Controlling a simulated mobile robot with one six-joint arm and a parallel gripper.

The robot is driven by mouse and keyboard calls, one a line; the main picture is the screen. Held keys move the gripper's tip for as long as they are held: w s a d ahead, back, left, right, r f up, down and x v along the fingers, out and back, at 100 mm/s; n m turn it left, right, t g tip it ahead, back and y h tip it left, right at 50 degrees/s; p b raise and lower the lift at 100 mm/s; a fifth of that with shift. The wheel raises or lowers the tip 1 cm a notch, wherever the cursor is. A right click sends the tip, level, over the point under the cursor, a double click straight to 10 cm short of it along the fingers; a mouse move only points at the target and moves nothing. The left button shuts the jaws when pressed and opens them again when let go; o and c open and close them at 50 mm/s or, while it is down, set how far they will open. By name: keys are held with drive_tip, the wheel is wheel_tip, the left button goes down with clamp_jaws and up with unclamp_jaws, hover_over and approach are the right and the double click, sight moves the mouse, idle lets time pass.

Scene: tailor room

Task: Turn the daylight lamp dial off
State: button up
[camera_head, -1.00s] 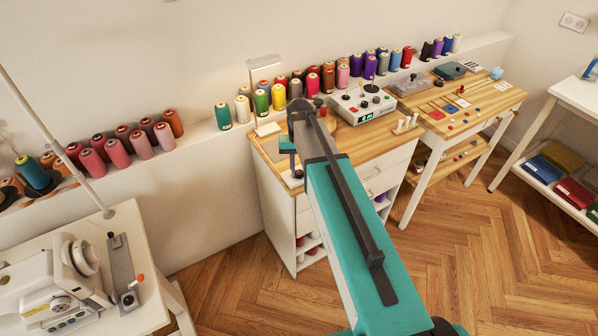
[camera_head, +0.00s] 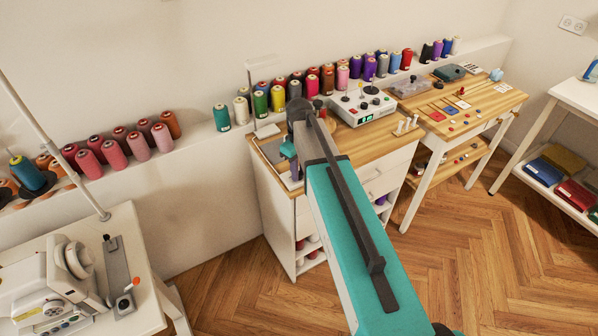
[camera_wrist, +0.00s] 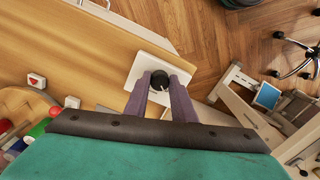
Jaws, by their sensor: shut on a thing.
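The dial (camera_wrist: 160,80) is a round black knob with a white pointer mark, on a white base plate (camera_wrist: 143,65) at the wooden table's edge in the wrist view. My gripper (camera_wrist: 160,85) has its two purple fingers on either side of the dial, shut on it. In the head view my gripper (camera_head: 294,168) is low at the left end of the wooden worktop, and the dial is hidden there. The daylight lamp's pale head (camera_head: 265,62) stands above the thread spools at the back of that worktop and looks unlit.
A control box (camera_head: 362,108) with knobs and a green display stands on the wooden worktop (camera_head: 375,140). Thread spools line the ledge behind. A sewing machine (camera_head: 62,275) stands on the left table. The floor (camera_head: 470,240) at right is clear.

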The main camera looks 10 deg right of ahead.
drive_tip(key=shift+n, duration=0.3)
drive_tip(key=o, duration=1.1)
drive_tip(key=shift+c, duration=0.2)
drive_tip(key=shift+r, duration=0.1)
wheel_tip(320, 180, up, 14)
drive_tip(key=b, duration=0.3)
drive_tip(key=shift+f, duration=0.2)
idle(0.5)
